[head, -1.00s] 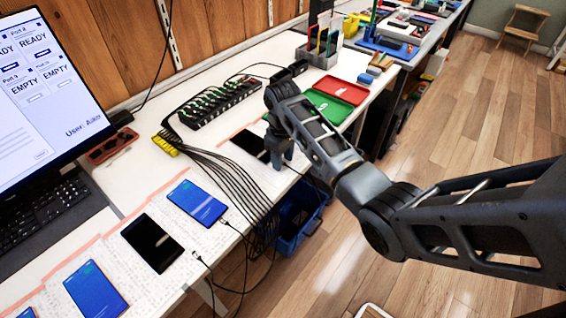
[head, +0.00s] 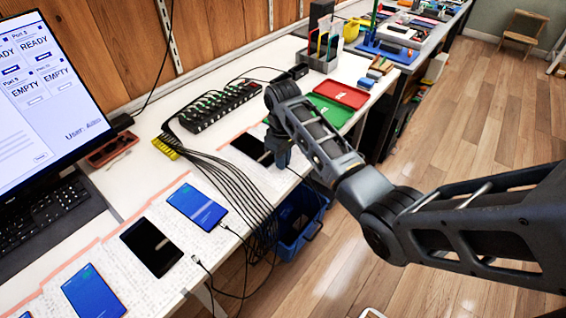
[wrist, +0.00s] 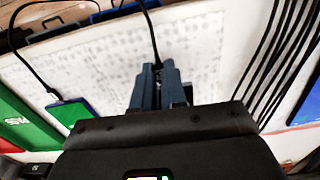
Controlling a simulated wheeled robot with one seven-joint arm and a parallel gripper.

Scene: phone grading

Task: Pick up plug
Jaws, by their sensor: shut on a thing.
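My gripper (head: 280,160) is low over the front edge of the bench, beside a dark phone (head: 250,146). In the wrist view my gripper (wrist: 158,72) has its two blue-grey fingers close together, shut on a plug that they hide. The plug's black cable (wrist: 152,35) leads away from between the fingertips.
Several black cables (head: 225,170) hang over the bench edge from a hub (head: 215,108). A blue bin (head: 300,222) stands below. Green (head: 328,110) and red (head: 341,94) trays lie beyond the gripper. Other phones (head: 197,206) lie nearer.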

